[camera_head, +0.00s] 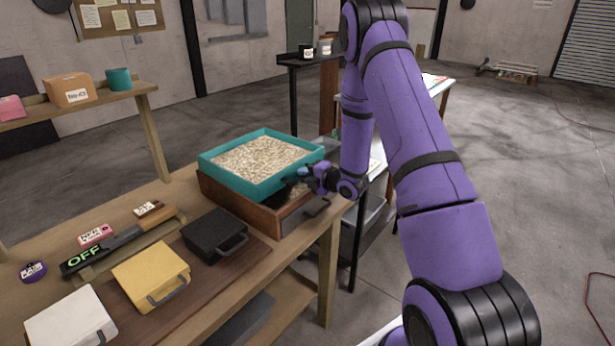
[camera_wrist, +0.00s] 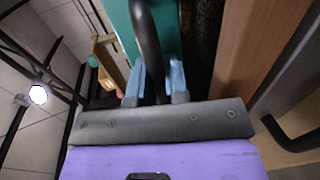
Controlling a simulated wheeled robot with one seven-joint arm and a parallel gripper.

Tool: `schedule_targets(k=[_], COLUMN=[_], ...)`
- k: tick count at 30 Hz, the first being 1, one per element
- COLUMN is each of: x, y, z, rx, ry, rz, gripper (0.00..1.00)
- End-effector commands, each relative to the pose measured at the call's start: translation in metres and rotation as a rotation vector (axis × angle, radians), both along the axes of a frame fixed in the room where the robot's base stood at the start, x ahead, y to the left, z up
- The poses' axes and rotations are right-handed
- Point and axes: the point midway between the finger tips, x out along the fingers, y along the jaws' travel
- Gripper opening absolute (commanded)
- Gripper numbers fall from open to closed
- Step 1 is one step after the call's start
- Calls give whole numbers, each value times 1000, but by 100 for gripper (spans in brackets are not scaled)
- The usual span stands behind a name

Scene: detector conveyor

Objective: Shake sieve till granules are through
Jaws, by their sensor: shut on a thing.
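The sieve (camera_head: 283,178) is a teal square frame full of pale beige granules (camera_head: 258,160). It sits on or just above a brown wooden box (camera_head: 237,201) at the far right of the workbench. My gripper (camera_head: 306,174) is at the sieve's right side, shut on its dark handle. In the wrist view my blue fingers (camera_wrist: 157,82) flank the dark curved handle (camera_wrist: 147,40), with the sieve's teal wall (camera_wrist: 121,24) behind it. The box's inside is mostly hidden under the sieve; a dark strip shows between the two in the wrist view.
The workbench (camera_head: 190,187) also holds a black case (camera_head: 210,232), a yellow case (camera_head: 150,275), a white case (camera_head: 70,320) and a black bar marked OFF (camera_head: 84,257). A shelf with an orange box (camera_head: 70,90) and a teal cup (camera_head: 119,79) stands behind left.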

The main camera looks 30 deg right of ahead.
Motion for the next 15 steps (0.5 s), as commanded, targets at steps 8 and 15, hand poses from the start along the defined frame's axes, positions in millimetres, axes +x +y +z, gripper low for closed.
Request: schedule_targets(k=[8,15], x=[2,-5], y=[1,-2], z=[1,2], rx=[0,0], ry=[-5,-3], rz=[1,0], gripper=[40,40])
